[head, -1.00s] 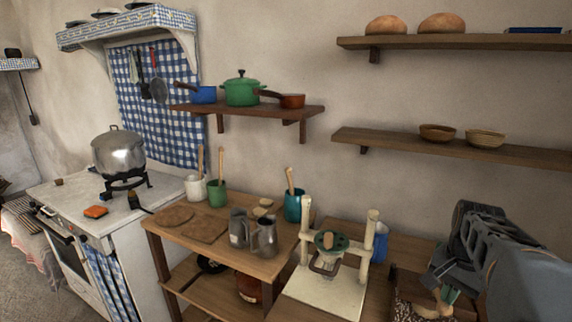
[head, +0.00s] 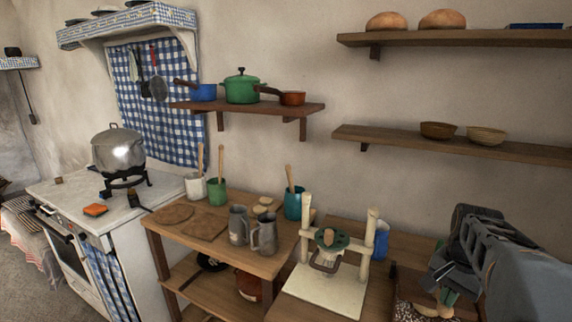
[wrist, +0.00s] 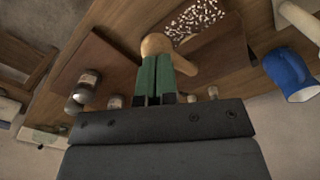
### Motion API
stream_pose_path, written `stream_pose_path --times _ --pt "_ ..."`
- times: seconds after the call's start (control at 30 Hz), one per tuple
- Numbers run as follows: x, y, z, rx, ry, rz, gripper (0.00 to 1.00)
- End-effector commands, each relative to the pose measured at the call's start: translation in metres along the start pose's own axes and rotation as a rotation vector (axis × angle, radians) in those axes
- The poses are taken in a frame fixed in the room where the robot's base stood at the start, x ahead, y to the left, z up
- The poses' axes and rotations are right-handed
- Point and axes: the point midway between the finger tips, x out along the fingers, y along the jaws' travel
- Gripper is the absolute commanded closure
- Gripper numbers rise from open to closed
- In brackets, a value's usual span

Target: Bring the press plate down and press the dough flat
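The press stands on the right-hand table in the head view, with two cream posts, a pale base (head: 325,291) and a green press plate (head: 331,240) with a wooden knob. The plate is raised well above the base. A curved brown handle or frame (head: 324,262) hangs just below it. I cannot make out dough on the base. My gripper (head: 447,297) is right of the press, apart from it, pointing down. In the wrist view its green fingers (wrist: 157,78) are close together, with a tan rounded thing (wrist: 155,43) at their tips; I cannot tell whether they grip it.
A speckled board or tray (wrist: 200,20) lies near my gripper. Grey jugs (head: 264,236) and a teal utensil pot (head: 292,205) stand left of the press. A shelf with bowls (head: 438,130) is above.

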Motion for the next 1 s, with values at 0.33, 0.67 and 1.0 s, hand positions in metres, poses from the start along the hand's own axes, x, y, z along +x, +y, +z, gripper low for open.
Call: stream_pose_path --times 0.33,0.67,1.0 --pt "0.0020 0.0001 -0.0002 0.000 0.000 0.000 1.00" --pt "0.0026 0.0003 0.0003 0.000 0.000 0.000 1.00" --pt "0.0086 0.0019 0.0033 0.000 -0.001 0.000 1.00"
